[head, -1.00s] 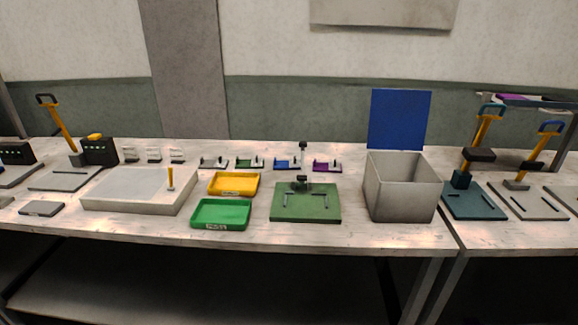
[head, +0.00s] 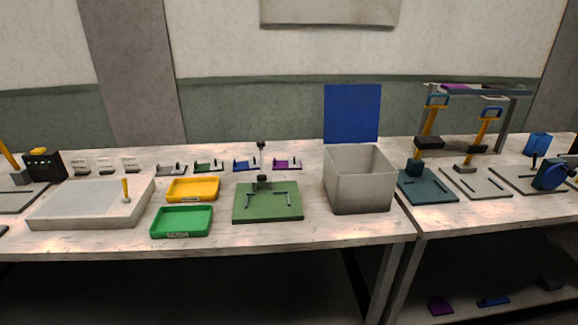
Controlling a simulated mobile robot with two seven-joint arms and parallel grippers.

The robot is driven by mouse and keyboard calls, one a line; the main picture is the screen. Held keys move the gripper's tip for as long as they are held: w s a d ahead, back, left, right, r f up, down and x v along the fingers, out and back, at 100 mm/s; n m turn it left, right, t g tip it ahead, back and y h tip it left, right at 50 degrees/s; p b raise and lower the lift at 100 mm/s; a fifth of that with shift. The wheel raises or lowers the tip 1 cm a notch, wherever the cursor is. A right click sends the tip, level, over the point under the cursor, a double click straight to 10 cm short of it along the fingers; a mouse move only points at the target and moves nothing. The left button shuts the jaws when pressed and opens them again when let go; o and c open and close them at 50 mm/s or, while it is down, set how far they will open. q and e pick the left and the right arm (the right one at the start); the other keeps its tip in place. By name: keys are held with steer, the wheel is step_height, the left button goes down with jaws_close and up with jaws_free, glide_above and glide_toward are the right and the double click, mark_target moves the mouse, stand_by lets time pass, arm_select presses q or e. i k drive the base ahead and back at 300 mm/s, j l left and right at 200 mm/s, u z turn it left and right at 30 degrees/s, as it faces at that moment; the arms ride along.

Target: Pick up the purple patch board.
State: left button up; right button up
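Several purple things show in the head view, and I cannot tell for certain which is the patch board. A small purple plate with a dark fitting (head: 287,164) sits at the back of the table, at the right end of a row of similar small plates. A flat purple piece (head: 440,305) lies on the low shelf under the right table. Another flat purple piece (head: 454,87) lies on the raised rack at the back right. Neither of my grippers is in view.
A grey open bin (head: 358,190) with a raised blue panel stands right of the green fixture (head: 268,203). Yellow (head: 193,189) and green (head: 182,221) trays stand left. Lever presses (head: 428,185) fill the right table. A blue piece (head: 493,301) lies on the low shelf.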

mark_target(277, 165)
steer(key=i+j+z, duration=0.1)
steer(key=z, duration=0.25)
steer(key=i+j+z, duration=0.2)
steer(key=z, duration=0.15)
steer(key=i+j+z, duration=0.2)
steer(key=z, duration=0.15)
